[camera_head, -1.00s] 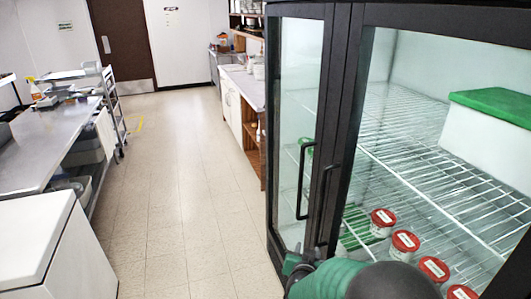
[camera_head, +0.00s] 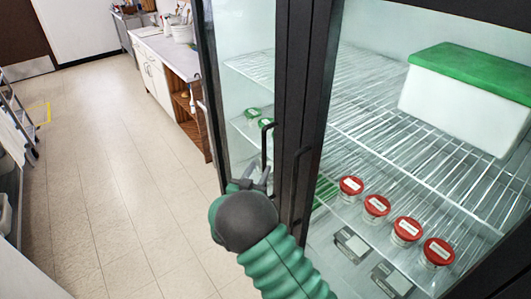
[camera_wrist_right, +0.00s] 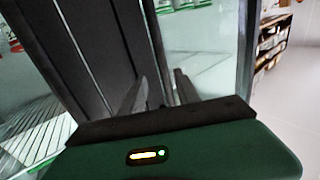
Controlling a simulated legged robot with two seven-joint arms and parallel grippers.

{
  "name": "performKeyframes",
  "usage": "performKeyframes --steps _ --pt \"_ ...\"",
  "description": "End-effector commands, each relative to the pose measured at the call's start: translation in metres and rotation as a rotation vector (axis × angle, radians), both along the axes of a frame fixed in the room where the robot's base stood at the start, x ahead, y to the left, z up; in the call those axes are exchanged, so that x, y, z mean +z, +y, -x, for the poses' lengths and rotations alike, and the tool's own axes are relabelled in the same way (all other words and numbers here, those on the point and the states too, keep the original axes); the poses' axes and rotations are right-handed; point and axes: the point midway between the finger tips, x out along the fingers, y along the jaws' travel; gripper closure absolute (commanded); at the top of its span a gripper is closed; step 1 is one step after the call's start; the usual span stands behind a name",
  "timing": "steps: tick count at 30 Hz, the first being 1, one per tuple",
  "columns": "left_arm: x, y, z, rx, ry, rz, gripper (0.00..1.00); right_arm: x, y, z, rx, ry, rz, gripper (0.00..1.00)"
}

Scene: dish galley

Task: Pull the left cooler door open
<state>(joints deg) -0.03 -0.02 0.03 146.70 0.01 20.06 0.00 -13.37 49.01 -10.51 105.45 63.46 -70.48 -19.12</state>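The left cooler door (camera_head: 240,60) is a black-framed glass door and looks closed. Its black vertical handle (camera_head: 266,145) runs down the frame beside the right door's handle (camera_head: 297,185). My right gripper (camera_head: 262,175), on a green arm, is at the lower part of the left handle. In the right wrist view its two fingers (camera_wrist_right: 160,90) stand apart, pointing at the dark door frame (camera_wrist_right: 100,50). A dark upright strip shows between them; I cannot tell whether they touch the handle. My left gripper is in neither current view.
Behind the glass, wire shelves hold red-lidded cups (camera_head: 376,206) and a white box with a green lid (camera_head: 470,90). A wooden counter (camera_head: 160,60) stands beyond the cooler on the left. The tiled floor (camera_head: 110,170) left of the cooler is clear.

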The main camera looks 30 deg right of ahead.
Motion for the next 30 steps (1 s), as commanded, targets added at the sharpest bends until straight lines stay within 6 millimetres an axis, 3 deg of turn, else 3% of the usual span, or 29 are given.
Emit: performKeyframes --steps 9,20,29,30 --pt "0.017 0.000 0.000 0.001 0.000 0.000 0.64 0.001 -0.053 -0.041 0.001 0.000 -0.001 0.62" --pt "0.018 0.000 0.000 0.001 0.000 0.000 0.64 0.000 -0.061 -0.048 0.003 0.000 -0.001 0.62" --pt "0.018 0.000 0.000 0.001 0.000 0.000 0.64 0.000 -0.060 -0.047 0.002 -0.001 -0.001 1.00" --pt "0.018 0.000 0.000 0.001 0.000 0.000 0.64 0.000 -0.060 -0.047 0.003 -0.001 -0.001 1.00"
